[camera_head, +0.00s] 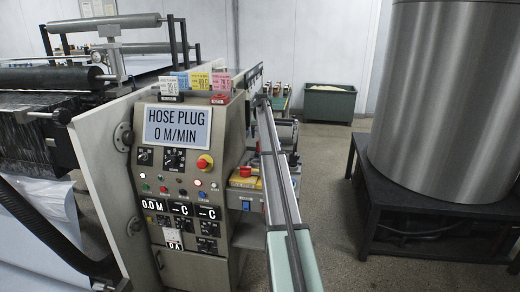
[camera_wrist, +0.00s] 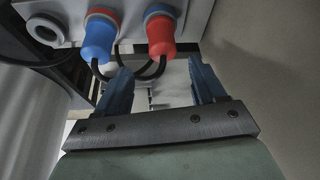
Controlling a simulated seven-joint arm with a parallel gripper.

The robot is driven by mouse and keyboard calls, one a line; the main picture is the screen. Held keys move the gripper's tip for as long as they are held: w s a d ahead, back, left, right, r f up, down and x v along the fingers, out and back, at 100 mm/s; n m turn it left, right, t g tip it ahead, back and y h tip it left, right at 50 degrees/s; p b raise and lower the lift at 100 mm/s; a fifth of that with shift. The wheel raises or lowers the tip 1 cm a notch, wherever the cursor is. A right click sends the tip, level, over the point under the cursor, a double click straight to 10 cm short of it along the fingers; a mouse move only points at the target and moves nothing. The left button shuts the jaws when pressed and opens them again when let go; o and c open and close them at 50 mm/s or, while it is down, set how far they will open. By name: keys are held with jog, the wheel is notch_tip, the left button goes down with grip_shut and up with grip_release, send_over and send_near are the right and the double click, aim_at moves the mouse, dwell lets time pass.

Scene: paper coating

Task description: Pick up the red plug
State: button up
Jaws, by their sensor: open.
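In the wrist view, the red plug (camera_wrist: 161,36) sits in a grey panel at the top, with a black cable curving down from it. A blue plug (camera_wrist: 98,38) with its own black cable sits to its left. My gripper (camera_wrist: 158,67) is open, its two blue fingers spread and nothing between them but cable and background. The red plug lies just beyond the fingertips, roughly in line with the gap between them. I cannot tell its exact distance. In the head view, I cannot make out the red plug; my arm reaches past the right side of the control cabinet.
An empty round socket (camera_wrist: 47,29) is at the panel's left. In the head view, the control cabinet (camera_head: 180,258) has a screen reading "HOSE PLUG 0 M/MIN". A large metal roll (camera_head: 445,100) stands on a black platform (camera_head: 440,225) at right. A green bin (camera_head: 330,103) is behind.

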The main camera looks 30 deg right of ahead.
jog(key=shift+a+x, duration=0.15)
jog(key=shift+x, duration=1.55)
jog(key=shift+a+x, duration=0.15)
jog(key=shift+x, duration=1.5)
jog(key=shift+f, duration=0.1)
jog(key=c, duration=1.2)
